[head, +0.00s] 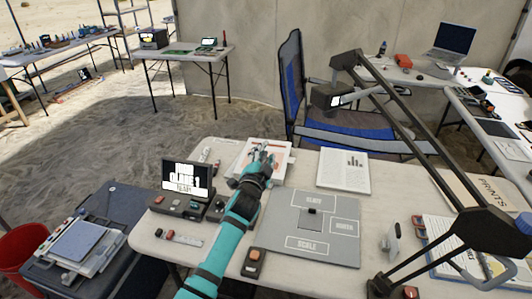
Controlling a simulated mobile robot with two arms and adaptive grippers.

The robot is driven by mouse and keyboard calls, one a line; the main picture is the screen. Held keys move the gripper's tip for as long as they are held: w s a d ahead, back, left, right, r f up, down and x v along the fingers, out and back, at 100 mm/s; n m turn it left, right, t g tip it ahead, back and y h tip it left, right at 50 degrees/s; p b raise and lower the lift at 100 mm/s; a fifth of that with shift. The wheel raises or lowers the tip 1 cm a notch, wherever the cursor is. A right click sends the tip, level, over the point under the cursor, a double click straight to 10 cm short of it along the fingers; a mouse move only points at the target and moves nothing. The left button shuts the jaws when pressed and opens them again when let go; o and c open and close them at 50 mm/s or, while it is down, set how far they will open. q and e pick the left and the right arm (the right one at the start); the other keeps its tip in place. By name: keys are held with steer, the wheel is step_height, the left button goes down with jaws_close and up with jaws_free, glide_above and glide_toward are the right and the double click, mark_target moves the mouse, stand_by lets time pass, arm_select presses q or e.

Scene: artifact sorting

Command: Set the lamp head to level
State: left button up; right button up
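A large dark desk lamp stands at the right of the head view. Its long arm (425,138) rises from a joint (478,232) at the lower right to an elbow near the top centre. The lamp head (330,97) hangs below that elbow, in front of the blue chair, and looks slightly tilted. A pale patch shows on its right side. My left gripper (264,155) is over a white picture sheet on the table, left of and below the lamp head in the picture, and apart from it. Its fingers are too small to read. My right gripper is not in view.
The table holds a grey sorting board (310,248), a chart sheet (343,171), a small display (187,179) and an orange-buttoned device (253,262). A blue folding chair (345,135) stands behind. The lamp arm crosses the right side.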

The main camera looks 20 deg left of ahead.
arm_select(q)
steer(key=shift+w, duration=0.3)
steer(key=shift+c, duration=0.3)
jaws_close()
